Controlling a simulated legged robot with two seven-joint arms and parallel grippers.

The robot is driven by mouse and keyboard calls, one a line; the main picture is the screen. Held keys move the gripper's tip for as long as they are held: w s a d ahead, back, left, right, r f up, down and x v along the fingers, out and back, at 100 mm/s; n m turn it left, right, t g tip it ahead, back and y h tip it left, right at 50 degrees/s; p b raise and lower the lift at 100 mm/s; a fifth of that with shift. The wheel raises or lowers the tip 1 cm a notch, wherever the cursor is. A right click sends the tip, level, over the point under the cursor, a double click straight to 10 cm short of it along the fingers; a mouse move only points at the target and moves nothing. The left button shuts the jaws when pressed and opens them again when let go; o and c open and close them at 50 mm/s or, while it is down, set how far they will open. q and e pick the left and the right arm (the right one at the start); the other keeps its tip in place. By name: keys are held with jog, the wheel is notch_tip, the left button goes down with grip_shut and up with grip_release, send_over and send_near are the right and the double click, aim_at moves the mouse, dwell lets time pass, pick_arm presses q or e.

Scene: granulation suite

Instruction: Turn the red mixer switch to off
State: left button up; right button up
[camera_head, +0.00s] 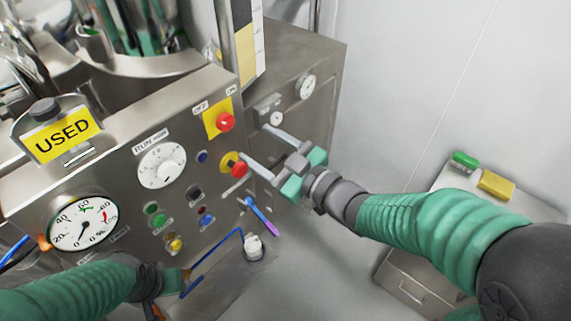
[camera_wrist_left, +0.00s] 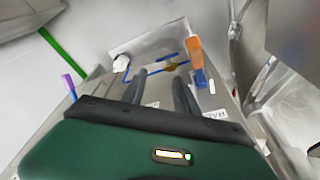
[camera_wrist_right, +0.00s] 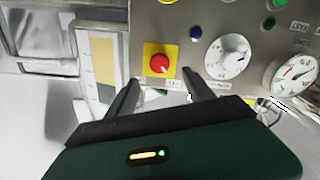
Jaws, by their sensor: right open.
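The red mixer switch (camera_head: 225,122) is a round red knob on a yellow plate, with OFF and ON labels above it, on the steel panel. Its pointing direction is too small to tell. It also shows in the right wrist view (camera_wrist_right: 159,65), beyond and between the fingers. My right gripper (camera_head: 256,143) is open and empty, its fingers toward the panel just right of and below the switch, apart from it. My left gripper (camera_wrist_left: 160,82) is open and empty in the left wrist view; in the head view its wrist is low at the left and the fingers are mostly hidden.
A second red button (camera_head: 239,169) on yellow sits below the switch. Blue tubing (camera_head: 213,262) lies below.

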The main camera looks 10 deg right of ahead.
jog(key=b+v, duration=0.6)
jog(key=v, duration=0.1)
jog(key=shift+s+d, duration=0.2)
